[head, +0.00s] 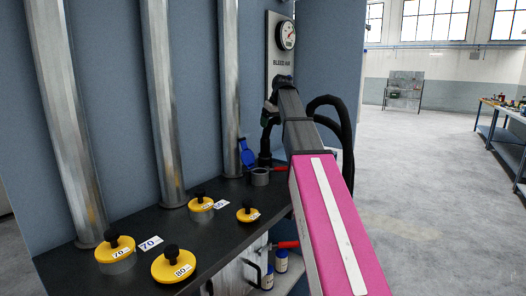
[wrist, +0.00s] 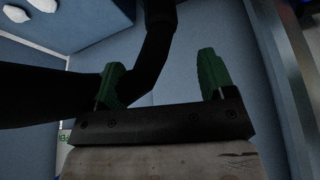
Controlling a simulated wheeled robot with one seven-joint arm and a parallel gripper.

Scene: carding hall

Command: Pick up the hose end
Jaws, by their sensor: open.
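The black hose (head: 346,128) loops out to the right behind my arm in the head view. In the wrist view a thick black hose length (wrist: 160,55) comes down from the top and bends between the fingers. Another dark length (wrist: 40,97) runs off to the left behind the left finger. My gripper (wrist: 161,80) is open, its two green fingertips apart on either side of the hose; I cannot tell whether they touch it. In the head view my gripper (head: 267,114) is mostly hidden by my arm, in front of the gauge panel. The hose's very end cannot be made out.
A dark shelf (head: 215,234) carries several yellow caps with black knobs (head: 180,265) and a grey ring (head: 260,177). A blue piece (head: 247,153) stands near the wall. Metal pipes (head: 165,100) rise behind. A round gauge (head: 286,35) is above. Open floor lies right.

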